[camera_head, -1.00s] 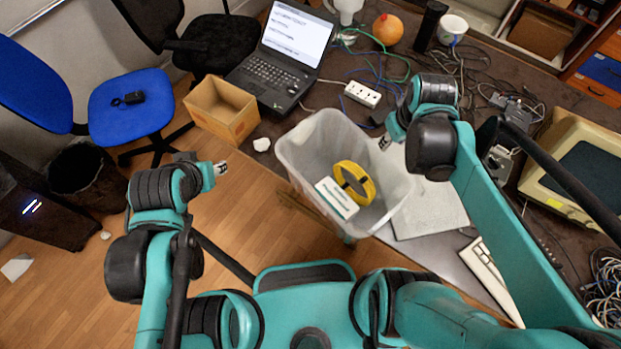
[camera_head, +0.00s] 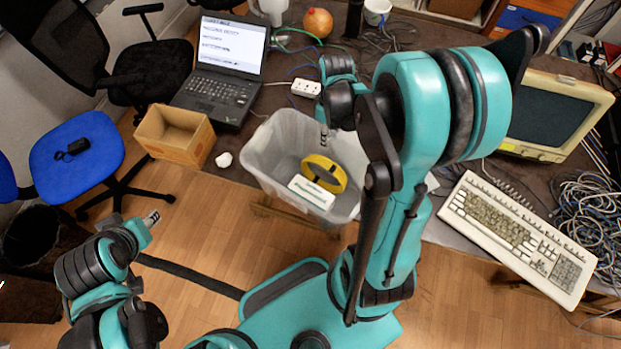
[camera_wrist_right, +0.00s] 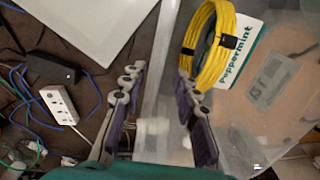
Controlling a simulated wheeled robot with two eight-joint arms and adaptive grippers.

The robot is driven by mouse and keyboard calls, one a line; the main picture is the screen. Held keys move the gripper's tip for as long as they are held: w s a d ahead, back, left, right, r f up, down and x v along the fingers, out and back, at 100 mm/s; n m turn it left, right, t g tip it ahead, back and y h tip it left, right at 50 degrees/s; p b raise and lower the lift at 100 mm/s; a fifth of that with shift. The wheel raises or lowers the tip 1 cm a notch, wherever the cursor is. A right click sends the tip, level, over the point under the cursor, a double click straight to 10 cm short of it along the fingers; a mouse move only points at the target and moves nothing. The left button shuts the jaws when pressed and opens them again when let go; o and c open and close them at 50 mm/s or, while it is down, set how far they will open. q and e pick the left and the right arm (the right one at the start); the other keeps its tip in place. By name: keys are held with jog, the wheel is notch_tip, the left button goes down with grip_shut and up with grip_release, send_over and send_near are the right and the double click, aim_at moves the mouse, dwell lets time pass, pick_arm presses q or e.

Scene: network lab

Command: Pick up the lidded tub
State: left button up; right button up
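A translucent grey tub (camera_head: 258,165) stands at the table's front edge; I cannot make out a lid on it. Inside lie a coil of yellow cable (camera_head: 335,165) with a dark strap and a white and teal box (camera_head: 312,192), lettered "peppermint" in the wrist view (camera_wrist_right: 240,60).
A cardboard box (camera_head: 165,142), a laptop (camera_head: 222,85) and a power strip (camera_head: 306,88) are near the tub. A keyboard (camera_head: 515,235) and monitor (camera_head: 550,115) are to the right. A blue chair (camera_head: 75,150) stands left. Open floor lies in front.

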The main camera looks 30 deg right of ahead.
aim_at(329, 151)
jog(key=f+b, duration=0.1)
jog(key=f, duration=0.1)
jog(key=f+b, duration=0.1)
jog(key=f, duration=0.2)
jog(key=shift+s, duration=0.2)
jog(key=shift+r, duration=0.1)
grip_shut()
jog(key=shift+r, duration=0.1)
